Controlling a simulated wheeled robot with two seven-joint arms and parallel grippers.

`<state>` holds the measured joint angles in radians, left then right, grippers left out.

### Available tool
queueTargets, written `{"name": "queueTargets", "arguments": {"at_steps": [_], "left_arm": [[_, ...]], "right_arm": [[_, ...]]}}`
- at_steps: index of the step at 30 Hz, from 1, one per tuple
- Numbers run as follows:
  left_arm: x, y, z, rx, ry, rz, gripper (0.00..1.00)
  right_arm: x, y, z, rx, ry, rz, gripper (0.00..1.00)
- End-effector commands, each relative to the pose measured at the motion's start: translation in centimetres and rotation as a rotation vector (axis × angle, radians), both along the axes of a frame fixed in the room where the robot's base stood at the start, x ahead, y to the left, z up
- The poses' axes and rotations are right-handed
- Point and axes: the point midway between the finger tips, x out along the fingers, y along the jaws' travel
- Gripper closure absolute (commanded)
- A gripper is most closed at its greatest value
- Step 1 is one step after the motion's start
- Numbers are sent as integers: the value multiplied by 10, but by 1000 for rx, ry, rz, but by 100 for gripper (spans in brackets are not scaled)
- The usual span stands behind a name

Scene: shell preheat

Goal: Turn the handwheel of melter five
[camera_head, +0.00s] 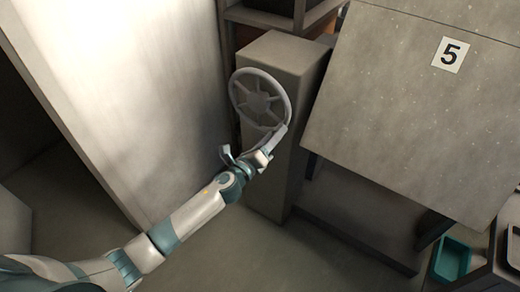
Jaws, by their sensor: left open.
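The handwheel (236,99) is a grey spoked wheel on the front of a grey box-like post (292,55). A large grey slanted panel to its right bears a label with the number 5 (450,54). My left gripper (256,145) is at the lower rim of the wheel, with its jaws open. One finger overlaps the wheel's lower right rim in the picture; whether it touches the rim I cannot tell. My left arm reaches in from the lower left. My right gripper does not show.
A tall pale panel (130,90) stands close to the left of the wheel. A teal tray (452,258) sits at the lower right by a dark box. A dark shelf (265,18) is behind the post. Bare floor (300,262) shows below.

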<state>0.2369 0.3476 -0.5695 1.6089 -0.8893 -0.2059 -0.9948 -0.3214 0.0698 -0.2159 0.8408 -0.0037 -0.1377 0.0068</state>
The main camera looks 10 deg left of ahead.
Motion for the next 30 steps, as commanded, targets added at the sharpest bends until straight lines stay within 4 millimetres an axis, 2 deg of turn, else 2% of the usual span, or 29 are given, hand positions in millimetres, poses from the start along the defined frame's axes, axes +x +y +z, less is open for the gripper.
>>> {"name": "queueTargets", "arguments": {"at_steps": [5, 11, 24, 30], "left_arm": [[-13, 5, -1, 0, 1, 1, 57], [-41, 15, -2, 1, 0, -1, 57], [-124, 45, -4, 1, 3, -2, 57], [-149, 54, -3, 0, 2, -1, 57]], "right_arm": [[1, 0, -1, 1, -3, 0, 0], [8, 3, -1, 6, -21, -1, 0], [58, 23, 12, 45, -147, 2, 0], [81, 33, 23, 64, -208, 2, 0]]}}
